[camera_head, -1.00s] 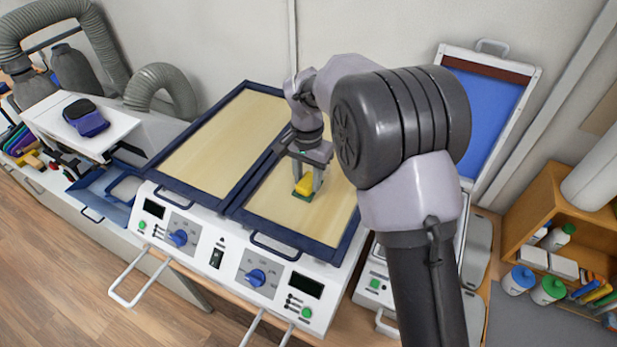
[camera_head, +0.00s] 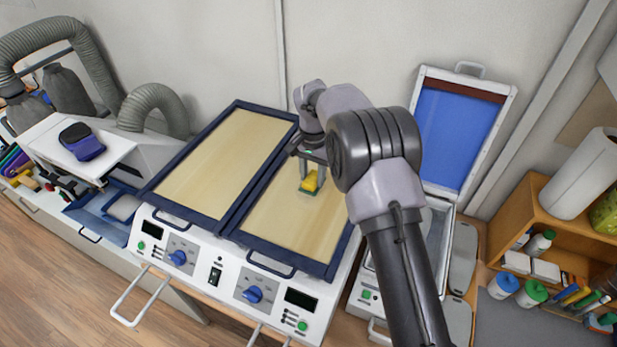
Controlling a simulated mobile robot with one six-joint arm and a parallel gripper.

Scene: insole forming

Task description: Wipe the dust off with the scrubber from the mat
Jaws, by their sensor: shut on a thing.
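My gripper (camera_head: 313,173) is shut on the yellow scrubber (camera_head: 310,181), which has a green underside. It holds the scrubber down at the surface of the right tan mat (camera_head: 290,222), toward its upper right part. Whether the scrubber touches the mat cannot be told for certain. The right mat lies in a dark blue frame on the white machine. A left tan mat (camera_head: 222,165) lies in a like frame beside it. My arm hides part of the right mat's right edge. Dust is too faint to make out on either mat.
A machine with an open blue lid (camera_head: 455,135) stands to the right. An orange shelf (camera_head: 545,215) with bottles is at the far right. A grey hose (camera_head: 160,100) and a white unit with a dark blue shoe-like item (camera_head: 82,141) stand left. Frame handles (camera_head: 270,265) stick out in front.

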